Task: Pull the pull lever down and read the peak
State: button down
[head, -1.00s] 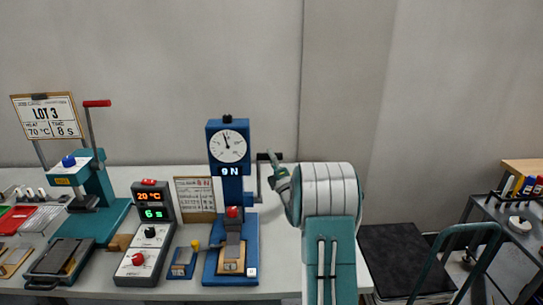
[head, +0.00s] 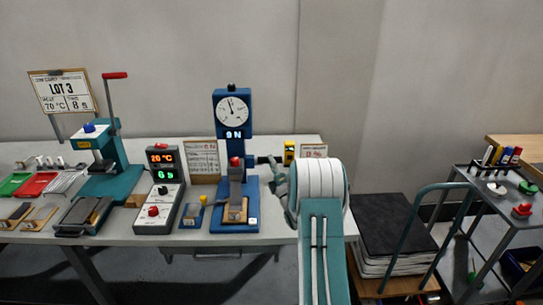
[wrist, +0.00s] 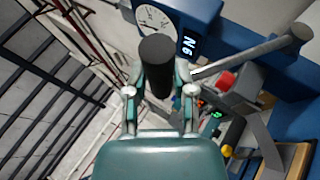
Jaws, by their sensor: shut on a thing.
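The blue pull tester (head: 250,190) stands on the table with a round dial (head: 232,110) and a lit display reading 9 N (head: 234,134); the dial's pointer is near the top. In the wrist view, the dial (wrist: 158,20) and display (wrist: 187,45) show at an angle. My gripper (wrist: 160,78) is shut on the black grip of the pull lever (wrist: 156,55), whose grey rod runs off to the right. In the head view my gripper (head: 274,170) is right of the tester, with the black grip (head: 264,159) showing at its left. The rod is mostly hidden there.
Left of the tester are a small blue block stand (head: 192,215), a controller (head: 160,190) showing 20 °C and 6, and a teal press (head: 112,170) with a red-handled lever. A cart (head: 385,225) and a tool trolley (head: 500,200) stand at right.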

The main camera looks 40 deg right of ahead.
jog(key=shift+s+a+f, duration=0.1)
jog(key=shift+a+f, duration=0.05)
jog(key=shift+f, duration=0.3)
jog(key=shift+s+a+f, duration=0.1)
jog(key=shift+f, duration=0.3)
jog(key=shift+c, duration=2.2)
grip_release()
jog(key=shift+w, duration=0.1)
jog(key=shift+w+d, duration=0.15)
jog(key=shift+d, duration=0.1)
jog(key=v, duration=1.2)
